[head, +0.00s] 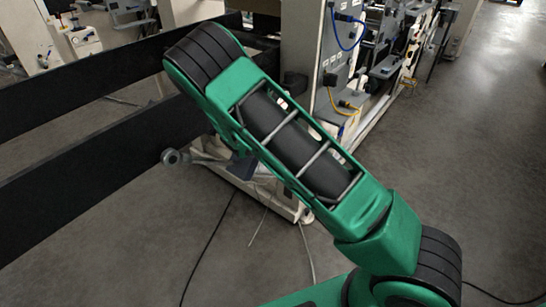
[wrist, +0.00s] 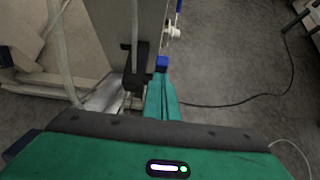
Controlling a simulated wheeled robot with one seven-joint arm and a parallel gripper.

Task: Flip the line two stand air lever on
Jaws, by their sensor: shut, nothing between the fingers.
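In the wrist view my gripper (wrist: 162,68) shows as narrow green fingers with a blue tip, closed together with nothing held. Just beyond the tip, a pale round fitting (wrist: 173,33) projects to the right of a grey panel's edge, with an upright blue handle (wrist: 179,9) above it. This looks like the air lever, but its label and exact position cannot be read. The fingertips appear apart from it. In the head view my green arm crosses the middle and hides my gripper and the lever.
A black bracket (wrist: 135,68) stands just left of my fingers, by the grey panel (wrist: 121,30). In the head view, dark rails (head: 90,165) run along the left. Cables lie on the floor; open floor (head: 475,150) is at right.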

